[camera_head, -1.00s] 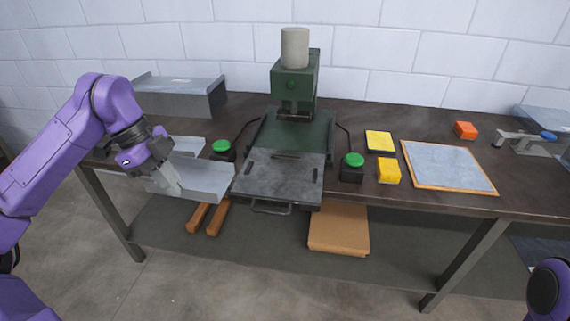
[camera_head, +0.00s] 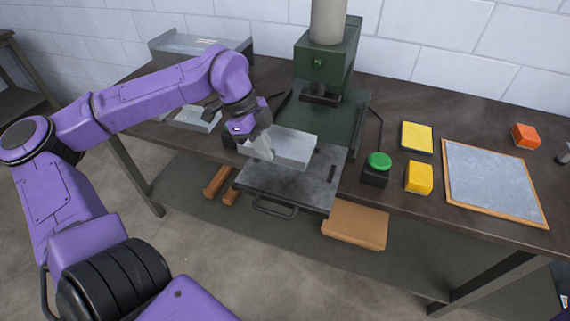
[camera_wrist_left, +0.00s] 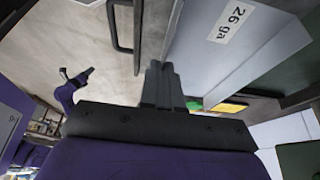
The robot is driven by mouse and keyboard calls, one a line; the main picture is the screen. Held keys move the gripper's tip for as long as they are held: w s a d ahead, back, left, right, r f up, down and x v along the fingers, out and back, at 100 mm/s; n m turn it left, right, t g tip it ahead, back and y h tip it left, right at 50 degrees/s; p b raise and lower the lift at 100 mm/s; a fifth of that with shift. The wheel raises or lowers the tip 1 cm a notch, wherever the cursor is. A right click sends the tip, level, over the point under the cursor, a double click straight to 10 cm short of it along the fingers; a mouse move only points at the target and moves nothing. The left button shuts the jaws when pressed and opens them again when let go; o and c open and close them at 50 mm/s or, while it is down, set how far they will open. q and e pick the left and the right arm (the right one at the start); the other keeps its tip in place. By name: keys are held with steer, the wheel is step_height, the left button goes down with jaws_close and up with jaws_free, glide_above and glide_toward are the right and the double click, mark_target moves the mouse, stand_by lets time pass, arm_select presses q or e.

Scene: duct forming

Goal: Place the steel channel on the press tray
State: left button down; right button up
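The steel channel (camera_head: 294,146) is a light grey bent sheet in my left gripper (camera_head: 262,152). It hangs over the rear part of the dark press tray (camera_head: 300,190); I cannot tell whether it touches the tray. In the left wrist view the channel (camera_wrist_left: 220,55) carries a "26 ga" label, and my left gripper's fingers (camera_wrist_left: 163,85) are close together at its edge. The tray's handle (camera_wrist_left: 124,25) shows there too. A small, distant right gripper (camera_wrist_left: 76,76) is in the left wrist view; its finger opening is unclear.
The green press (camera_head: 325,70) stands behind the tray. A green button (camera_head: 379,161) is right of it. Another channel (camera_head: 197,115) lies left, near a grey metal box (camera_head: 195,45). Yellow blocks (camera_head: 418,177) and a framed grey panel (camera_head: 492,182) are on the right.

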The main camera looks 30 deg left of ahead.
arm_select(q)
steer(key=d+f, duration=0.1)
steer(key=f, duration=0.1)
steer(key=w+d+f, duration=0.2)
steer(key=f, duration=0.1)
steer(key=shift+w+d+f, duration=0.15)
steer(key=shift+w+f, duration=0.05)
steer(key=shift+f, duration=0.1)
step_height(320, 180, down, 3)
steer(key=shift+w+r, duration=0.1)
steer(key=c, duration=1.4)
jaws_free()
steer(key=shift+o, duration=0.2)
steer(key=shift+r, duration=0.15)
steer(key=v, duration=1.2)
